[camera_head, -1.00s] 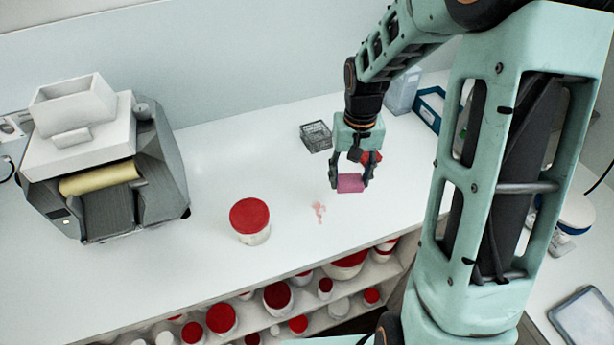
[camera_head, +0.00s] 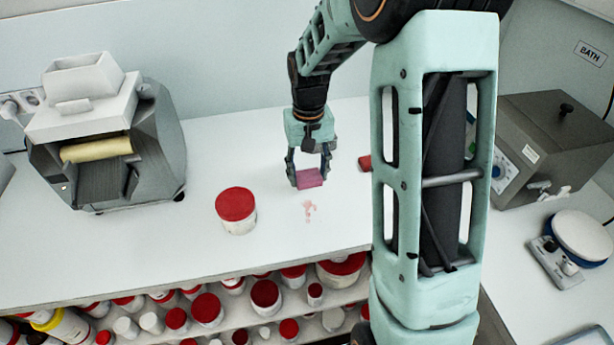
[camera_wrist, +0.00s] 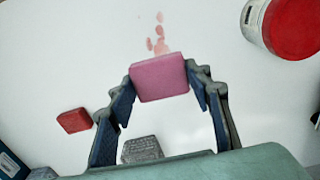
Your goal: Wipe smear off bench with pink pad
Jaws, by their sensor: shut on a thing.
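The pink pad (camera_head: 309,178) is held between the fingertips of my gripper (camera_head: 308,172). It also shows in the wrist view (camera_wrist: 159,78), gripped between both fingers. The pad is at or a little above the bench (camera_head: 140,240); I cannot tell whether it touches. The smear (camera_head: 310,210) is a patch of pinkish spots on the white bench, just in front of the pad in the head view. In the wrist view the smear (camera_wrist: 158,40) lies just beyond the pad's far edge.
A red-lidded jar (camera_head: 236,210) stands left of the smear. A red block (camera_head: 365,163) lies to the right, partly behind my arm. A dark grey mill (camera_head: 110,150) stands at the back left. A grey wire basket (camera_wrist: 142,149) shows in the wrist view. Shelves of jars lie below.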

